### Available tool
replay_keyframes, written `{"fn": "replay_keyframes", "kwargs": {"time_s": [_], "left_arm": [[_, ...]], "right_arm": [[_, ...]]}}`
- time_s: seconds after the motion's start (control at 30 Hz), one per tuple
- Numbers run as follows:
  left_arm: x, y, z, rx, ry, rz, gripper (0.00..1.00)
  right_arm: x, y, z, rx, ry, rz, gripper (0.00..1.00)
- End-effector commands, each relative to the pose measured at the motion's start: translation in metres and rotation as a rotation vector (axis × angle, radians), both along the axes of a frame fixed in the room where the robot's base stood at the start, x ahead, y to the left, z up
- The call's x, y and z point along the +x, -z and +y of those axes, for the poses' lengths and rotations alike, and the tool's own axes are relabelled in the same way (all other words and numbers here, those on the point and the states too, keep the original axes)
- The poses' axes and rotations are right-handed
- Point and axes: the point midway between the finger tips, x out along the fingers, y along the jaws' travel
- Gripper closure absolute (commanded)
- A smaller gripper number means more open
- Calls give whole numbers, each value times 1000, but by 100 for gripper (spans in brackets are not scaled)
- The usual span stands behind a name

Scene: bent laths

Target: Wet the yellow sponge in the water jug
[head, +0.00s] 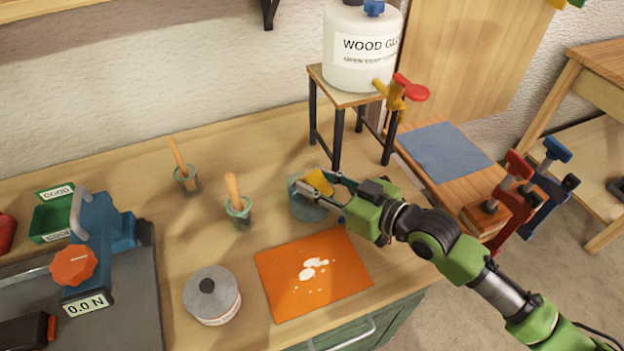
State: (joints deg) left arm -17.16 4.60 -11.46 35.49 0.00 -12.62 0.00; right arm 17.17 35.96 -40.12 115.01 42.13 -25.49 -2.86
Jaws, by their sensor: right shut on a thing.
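The yellow sponge (319,181) is between the fingers of my right gripper (325,188), which is shut on it. My right arm comes in from the right. The sponge is at the mouth of the blue-grey water jug (305,208), which stands on the wooden bench behind the orange mat. The gripper covers part of the jug, and I cannot tell whether the sponge touches water. My left gripper is not in view.
An orange mat (285,290) with white spots lies in front. A lidded tin (212,296), two wooden-handled brushes in pots (239,207) and a blue force gauge (95,235) stand left. A glue tank (358,50) on a stool (345,97) stands behind. Clamps (512,195) stand right.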

Motion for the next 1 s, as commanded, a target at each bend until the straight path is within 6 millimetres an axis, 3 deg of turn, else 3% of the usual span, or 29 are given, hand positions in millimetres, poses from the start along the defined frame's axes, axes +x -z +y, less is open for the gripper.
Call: {"fn": "replay_keyframes", "kwargs": {"time_s": [0.53, 1.0], "left_arm": [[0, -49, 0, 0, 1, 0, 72], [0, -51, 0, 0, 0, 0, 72]], "right_arm": [[1, -53, 1, 5, 0, -7, 100], [1, -56, 1, 8, 0, -9, 100]]}}
